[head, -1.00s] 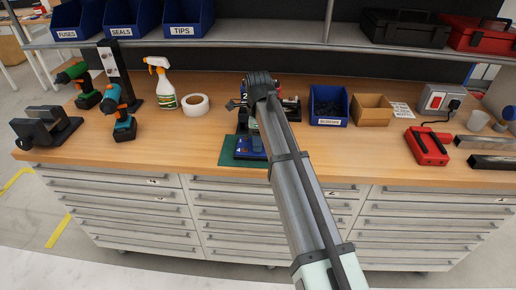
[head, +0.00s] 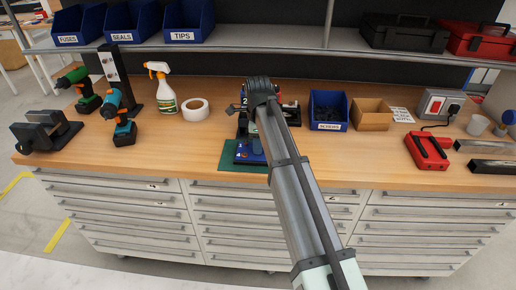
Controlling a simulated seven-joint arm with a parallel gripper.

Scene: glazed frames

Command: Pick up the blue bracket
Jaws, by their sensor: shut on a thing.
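My gripper (head: 244,122) is over the dark, numbered holder (head: 240,157) at the front middle of the bench, and my own wrist and forearm cover most of it. A blue part (head: 254,147), which I take to be the blue bracket, shows just left of my forearm, low at the holder. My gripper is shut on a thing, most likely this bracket. The fingertips and the contact are hidden, and I cannot tell whether the bracket is clear of the holder. A green mat (head: 228,164) lies under the holder.
A tape roll (head: 195,109), a spray bottle (head: 161,90) and a teal drill (head: 121,118) stand to the left. A blue bin (head: 328,123), a cardboard box (head: 371,113) and a red case (head: 427,151) are to the right. A shelf (head: 270,46) runs above the back.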

